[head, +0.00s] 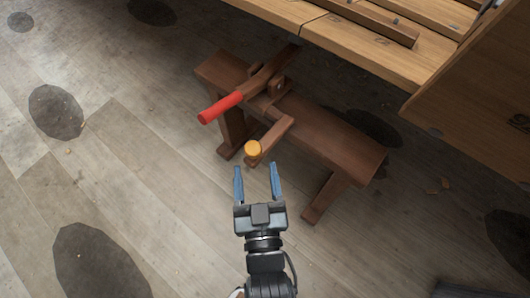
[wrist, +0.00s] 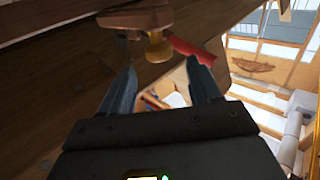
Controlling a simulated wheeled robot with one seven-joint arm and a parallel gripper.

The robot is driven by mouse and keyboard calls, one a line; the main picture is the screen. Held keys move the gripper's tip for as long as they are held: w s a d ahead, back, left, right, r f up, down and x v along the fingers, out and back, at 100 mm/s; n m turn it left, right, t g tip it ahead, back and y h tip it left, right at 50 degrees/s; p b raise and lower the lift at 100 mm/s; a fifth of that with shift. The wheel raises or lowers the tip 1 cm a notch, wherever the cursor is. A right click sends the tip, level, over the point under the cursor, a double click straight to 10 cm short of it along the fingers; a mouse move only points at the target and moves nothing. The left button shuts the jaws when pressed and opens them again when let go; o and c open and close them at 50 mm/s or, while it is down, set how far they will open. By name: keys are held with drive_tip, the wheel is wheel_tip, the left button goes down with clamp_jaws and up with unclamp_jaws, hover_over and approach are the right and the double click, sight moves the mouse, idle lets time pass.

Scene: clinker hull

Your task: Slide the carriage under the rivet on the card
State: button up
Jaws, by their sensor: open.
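A brown wooden carriage (head: 276,137) sits across a low bench (head: 335,137). A short arm of it reaches toward me and ends in a yellow knob (head: 253,148). A lever with a red handle (head: 220,107) points left above the bench. My gripper (head: 256,167) is open and empty, its blue fingers just short of the yellow knob, one to each side of it in the head view. In the wrist view the yellow knob (wrist: 158,47) shows beyond the fingertips, with the red handle (wrist: 195,50) to its right. I cannot make out the card or clearly identify its rivet.
Wooden hull planks (head: 345,50) overhang the bench's far side, with a dark strip (head: 375,20) on top. A wooden panel (head: 480,95) stands at the right. The plank floor (head: 150,180) is open to the left, with dark round patches.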

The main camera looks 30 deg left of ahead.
sight(256, 156)
drive_tip(key=b+x, duration=0.1)
drive_tip(key=x, duration=0.3)
drive_tip(key=shift+w+d, duration=0.1)
drive_tip(key=shift+w, duration=0.05)
drive_tip(key=shift+x, duration=1.25)
drive_tip(key=shift+c, duration=0.4)
clamp_jaws()
